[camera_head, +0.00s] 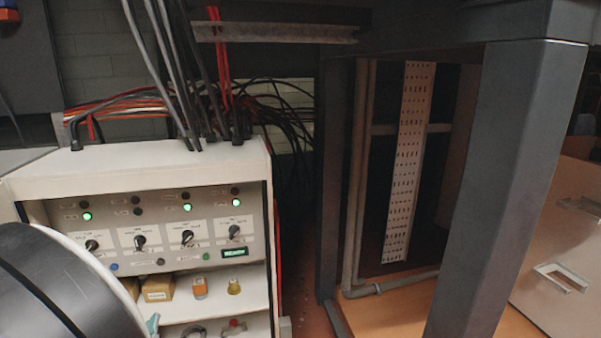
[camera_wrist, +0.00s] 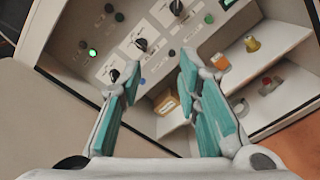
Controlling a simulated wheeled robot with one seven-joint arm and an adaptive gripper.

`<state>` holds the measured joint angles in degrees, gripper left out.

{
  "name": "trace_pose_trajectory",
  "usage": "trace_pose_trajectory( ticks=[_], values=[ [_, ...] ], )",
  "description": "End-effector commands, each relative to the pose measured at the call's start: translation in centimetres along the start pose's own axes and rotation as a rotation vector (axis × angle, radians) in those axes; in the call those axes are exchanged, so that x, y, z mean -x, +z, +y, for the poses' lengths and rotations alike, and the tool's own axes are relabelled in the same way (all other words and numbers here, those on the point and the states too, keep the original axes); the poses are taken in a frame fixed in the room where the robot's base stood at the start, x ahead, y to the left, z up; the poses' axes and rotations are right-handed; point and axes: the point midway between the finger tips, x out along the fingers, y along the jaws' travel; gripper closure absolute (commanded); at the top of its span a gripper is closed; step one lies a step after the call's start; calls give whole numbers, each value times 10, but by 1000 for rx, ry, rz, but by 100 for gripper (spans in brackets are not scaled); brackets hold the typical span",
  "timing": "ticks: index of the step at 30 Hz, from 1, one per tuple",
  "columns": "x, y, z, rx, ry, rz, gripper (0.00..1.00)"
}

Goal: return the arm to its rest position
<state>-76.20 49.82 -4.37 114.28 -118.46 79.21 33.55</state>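My gripper (camera_wrist: 150,100) shows in the wrist view with its two teal-padded fingers apart and nothing between them. It points at the white control cabinet (camera_wrist: 62,12), whose panel and shelves lie beyond the fingertips. In the head view my arm covers the lower left corner, and only a small teal bit of the gripper (camera_head: 153,324) shows at its edge, in front of the cabinet (camera_head: 135,168). The panel (camera_head: 160,239) has several black rotary knobs and some lit green lamps. I see no contact between the fingers and the cabinet.
On the cabinet shelves stand an orange item (camera_head: 200,287), a yellow item (camera_head: 234,286) and a cardboard-coloured box (camera_head: 157,288). Black and red cables (camera_head: 222,75) rise behind the cabinet. A dark grey post (camera_head: 512,185) stands at the right, and a perforated strip (camera_head: 409,160) hangs behind it.

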Motion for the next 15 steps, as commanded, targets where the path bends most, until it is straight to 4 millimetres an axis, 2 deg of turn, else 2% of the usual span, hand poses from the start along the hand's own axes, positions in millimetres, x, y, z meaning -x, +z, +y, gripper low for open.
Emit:
trace_pose_trajectory(
  ticks=[9,15],
  values=[
    [-18,46,-14,-37,-101,-78,69],
    [-30,93,-31,-79,-206,-153,69]
  ],
)
